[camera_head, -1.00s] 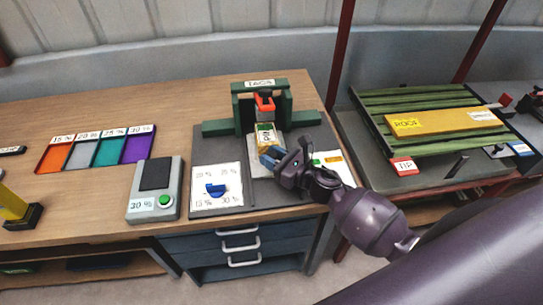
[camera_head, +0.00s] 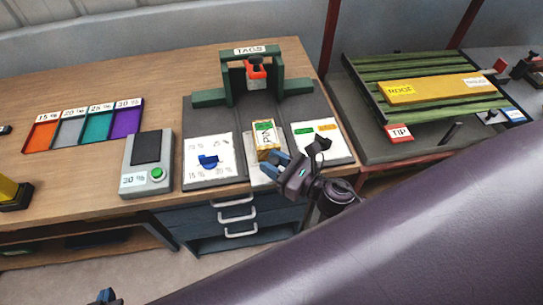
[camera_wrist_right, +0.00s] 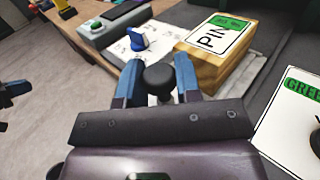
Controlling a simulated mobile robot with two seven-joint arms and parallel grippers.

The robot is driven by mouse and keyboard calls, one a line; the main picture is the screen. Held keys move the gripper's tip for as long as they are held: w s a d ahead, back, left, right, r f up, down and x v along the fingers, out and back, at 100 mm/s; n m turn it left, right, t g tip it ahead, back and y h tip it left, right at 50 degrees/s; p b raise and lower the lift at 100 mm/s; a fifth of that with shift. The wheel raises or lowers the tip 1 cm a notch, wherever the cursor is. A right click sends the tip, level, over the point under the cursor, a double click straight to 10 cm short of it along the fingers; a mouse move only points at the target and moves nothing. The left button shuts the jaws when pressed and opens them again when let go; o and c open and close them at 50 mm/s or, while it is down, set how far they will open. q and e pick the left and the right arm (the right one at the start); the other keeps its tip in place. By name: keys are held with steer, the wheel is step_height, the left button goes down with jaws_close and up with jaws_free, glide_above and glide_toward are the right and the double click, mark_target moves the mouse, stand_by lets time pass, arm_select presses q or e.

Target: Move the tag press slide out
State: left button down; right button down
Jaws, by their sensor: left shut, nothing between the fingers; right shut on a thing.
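The tag press (camera_head: 250,62) is a green frame labelled TAGS with an orange-red head at the back of the desk. Its slide (camera_head: 240,158) is a pale strip running toward the front edge. On it a wooden block (camera_wrist_right: 197,68) carries a green and white PIN tag (camera_head: 264,134), clear in front of the press head. My right gripper (camera_head: 283,166) is shut on the slide's black knob (camera_wrist_right: 159,79), at the front of the block. My left gripper (camera_head: 104,298) barely shows at the bottom edge, away from the desk, shut and empty.
A dial panel with a blue knob (camera_head: 208,160) lies left of the slide. A card with green and orange labels (camera_head: 318,140) lies right. A grey 30 % device (camera_head: 148,160) and coloured trays (camera_head: 84,126) stand further left. A green slatted rack (camera_head: 430,84) stands right.

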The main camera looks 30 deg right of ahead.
steer(key=shift+s+a+f, duration=0.1)
steer(key=shift+s+f, duration=0.05)
steer(key=c, duration=1)
jaws_free()
steer(key=shift+c, duration=0.2)
steer(key=shift+o, duration=1.1)
steer(key=shift+s, duration=0.15)
steer(key=b+v, duration=0.3)
steer(key=v, duration=0.7)
steer(key=shift+s+d, duration=0.2)
steer(key=shift+d, duration=0.05)
